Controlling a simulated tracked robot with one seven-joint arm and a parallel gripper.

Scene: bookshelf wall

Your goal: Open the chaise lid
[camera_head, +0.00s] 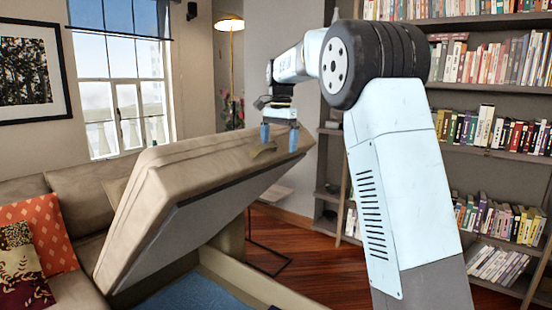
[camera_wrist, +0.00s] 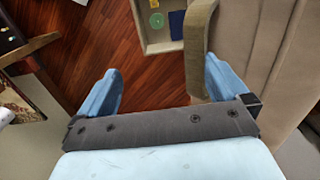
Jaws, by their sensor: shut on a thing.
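The beige chaise lid (camera_head: 190,165) is raised and steeply tilted, its right end high above the open storage box. Its pale underside (camera_head: 200,215) shows, and so does the box's blue interior (camera_head: 195,292). My gripper (camera_head: 279,136) is at the lid's raised right end, its two blue fingers pointing down. An olive-brown strap (camera_head: 263,151) on the lid lies at the fingers. In the wrist view, the strap (camera_wrist: 198,45) runs down to the inner side of the right finger, and the lid (camera_wrist: 245,40) fills the right side. My gripper is shut on the strap; the exact contact is partly hidden.
A bookshelf wall (camera_head: 495,95) stands at the right, behind my arm. The sofa with an orange cushion (camera_head: 42,232) is at the left. A floor lamp (camera_head: 229,24) stands behind the lid. Wooden floor (camera_head: 300,238) shows between chaise and shelves.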

